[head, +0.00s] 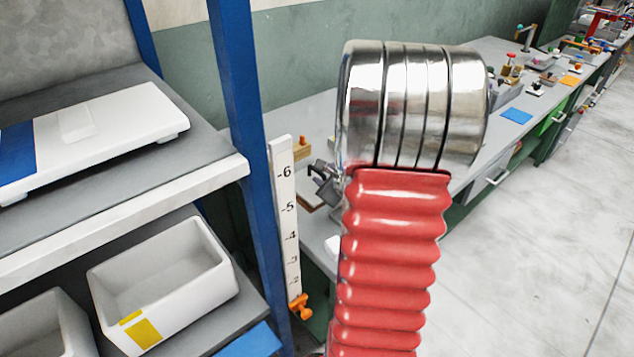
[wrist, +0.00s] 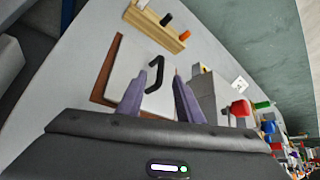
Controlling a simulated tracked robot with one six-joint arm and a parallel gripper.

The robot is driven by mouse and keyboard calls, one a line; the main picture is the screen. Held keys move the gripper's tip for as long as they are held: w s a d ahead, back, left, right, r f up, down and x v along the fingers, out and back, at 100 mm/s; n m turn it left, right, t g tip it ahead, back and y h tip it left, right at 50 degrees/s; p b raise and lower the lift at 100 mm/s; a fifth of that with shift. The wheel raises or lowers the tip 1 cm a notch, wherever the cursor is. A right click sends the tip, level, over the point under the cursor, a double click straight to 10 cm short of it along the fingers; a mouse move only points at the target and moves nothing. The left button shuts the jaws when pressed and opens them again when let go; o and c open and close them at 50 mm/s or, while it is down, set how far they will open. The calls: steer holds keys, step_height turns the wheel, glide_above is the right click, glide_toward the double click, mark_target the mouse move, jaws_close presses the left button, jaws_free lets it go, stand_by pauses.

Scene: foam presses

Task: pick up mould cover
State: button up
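What looks like the mould cover (wrist: 136,72) is a flat pale plate with a black bent handle (wrist: 154,74), on a brown base on the grey bench in the wrist view. My gripper (wrist: 167,72) is open, its two grey-purple fingers spread apart. The handle appears between or just beyond the fingertips, and I see no grip on it. The cover's near part is hidden by the fingers and gripper body. In the head view my gripper (head: 325,180) shows only partly beside my red arm, which hides most of the cover's place.
A wooden block with pegs (wrist: 155,25) lies beyond the plate. A grey block (wrist: 205,92) and a red knob (wrist: 240,107) stand right of the fingers. In the head view, a blue-posted shelf (head: 235,120) with a white bin (head: 205,290) and an upright scale (head: 285,215) stand left.

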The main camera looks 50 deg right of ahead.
mark_target(318, 172)
steer(key=shift+w+d+f, duration=0.15)
steer(key=shift+w, duration=0.1)
steer(key=shift+x, duration=2.6)
jaws_close()
